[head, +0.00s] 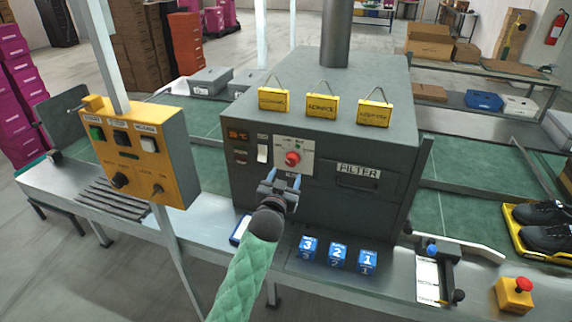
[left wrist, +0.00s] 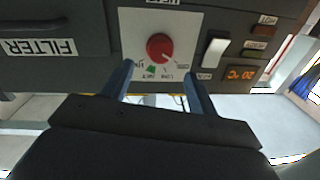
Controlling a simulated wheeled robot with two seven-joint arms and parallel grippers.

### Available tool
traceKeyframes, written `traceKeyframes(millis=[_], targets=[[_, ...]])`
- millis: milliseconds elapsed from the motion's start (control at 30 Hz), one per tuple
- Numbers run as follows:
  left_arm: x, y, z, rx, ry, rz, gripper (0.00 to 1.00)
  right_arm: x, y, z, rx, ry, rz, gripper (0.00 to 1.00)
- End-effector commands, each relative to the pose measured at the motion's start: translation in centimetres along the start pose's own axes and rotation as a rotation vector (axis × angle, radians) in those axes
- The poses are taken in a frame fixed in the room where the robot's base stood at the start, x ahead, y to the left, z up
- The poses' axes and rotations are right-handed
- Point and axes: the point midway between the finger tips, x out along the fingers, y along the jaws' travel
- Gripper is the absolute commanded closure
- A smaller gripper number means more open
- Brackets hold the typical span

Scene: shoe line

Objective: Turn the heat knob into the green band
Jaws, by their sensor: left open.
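The red heat knob (head: 292,158) sits on a pale dial plate on the front of the dark grey oven box. It also shows in the left wrist view (left wrist: 160,47), where the picture is upside down. A small green band (left wrist: 151,70) lies on the plate beside the knob's rim. A small pale mark shows on the knob, towards the lower right in the wrist view. My left gripper (head: 284,181) is open and empty, just below and in front of the knob. In the wrist view its two fingers (left wrist: 157,75) stand apart, not touching the knob. My right gripper is out of view.
A white switch (head: 262,153) and an orange display are left of the dial. The FILTER handle (head: 358,182) is to the right. Blue numbered blocks (head: 337,256) stand on the ledge below. A yellow control box (head: 140,150) on a post stands left of my arm.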

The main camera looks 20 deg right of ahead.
Motion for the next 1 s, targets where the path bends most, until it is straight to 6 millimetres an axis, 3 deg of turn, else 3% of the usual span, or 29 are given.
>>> traceKeyframes(millis=[100,500,1000], targets=[[1.3,-0.1,-0.3,0.0,-0.001,0.0,0.41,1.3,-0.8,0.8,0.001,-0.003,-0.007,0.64],[6.2,0.0,-0.1,0.0,-0.002,0.0,0.41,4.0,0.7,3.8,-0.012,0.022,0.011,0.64],[7.1,0.0,0.1,-0.002,-0.003,0.0,0.43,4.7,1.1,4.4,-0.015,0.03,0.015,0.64]])
